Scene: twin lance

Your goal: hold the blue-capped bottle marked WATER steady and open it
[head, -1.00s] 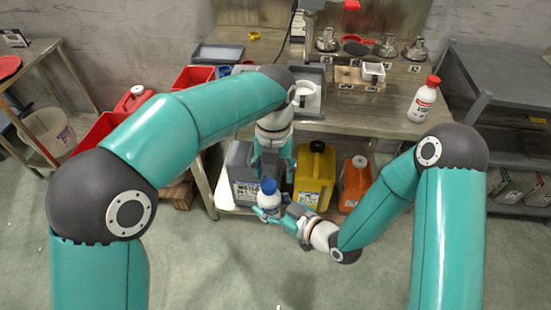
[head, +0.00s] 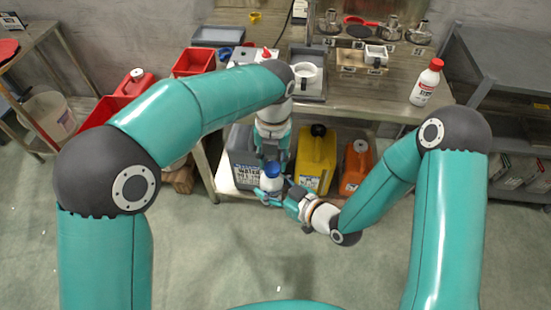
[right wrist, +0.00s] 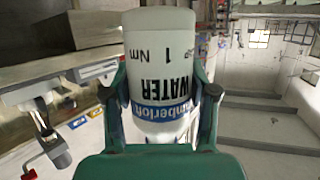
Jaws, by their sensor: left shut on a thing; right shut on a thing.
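The white WATER bottle (head: 272,183) with its blue cap (head: 272,168) is upright in front of the low shelf in the head view. My right gripper (head: 272,192) is shut on the bottle body from the right. In the right wrist view the bottle (right wrist: 160,50) fills the middle, its WATER lettering upside down, with my right fingers (right wrist: 162,95) on both sides. The cap is out of sight there. My left gripper (head: 273,160) reaches down from above and is shut at the blue cap, its fingers partly behind it.
A grey jug (head: 241,160), a yellow jug (head: 316,160) and an orange jug (head: 356,168) stand close behind on the low shelf. The bench above holds a red-capped white bottle (head: 425,85) and a grey tray (head: 218,36). The floor in front is clear.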

